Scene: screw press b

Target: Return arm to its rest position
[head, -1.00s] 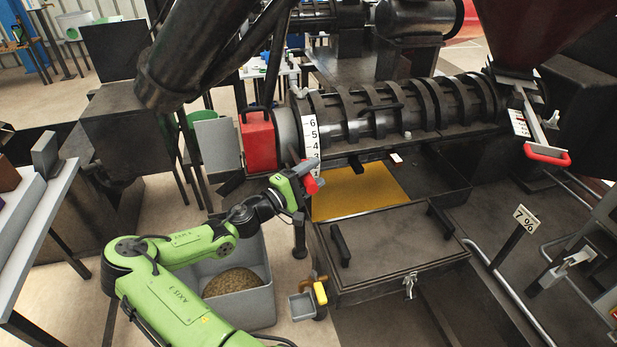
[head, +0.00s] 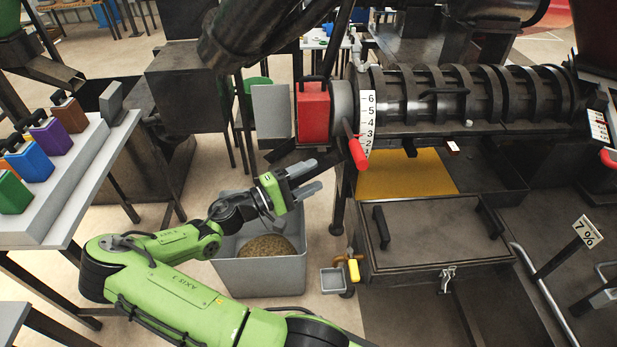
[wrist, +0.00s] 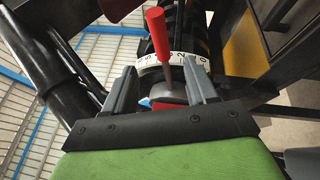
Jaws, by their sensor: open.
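My gripper (head: 308,180) is at the end of my green arm, above the grey bin and left of the press. Its two grey fingers are apart with nothing held between them. The red-handled lever (head: 357,152) stands just to the right of the fingertips, in front of the white numbered scale (head: 367,125). In the wrist view the red lever handle (wrist: 157,33) shows beyond and between the open fingers (wrist: 162,92); the fingers appear apart from it.
The grey bin (head: 270,275) with brown material stands below my gripper. A red block (head: 313,113) sits beside the press barrel (head: 440,95). A table (head: 85,175) with coloured blocks is at left. A yellow-handled valve (head: 353,269) is at the bin's right.

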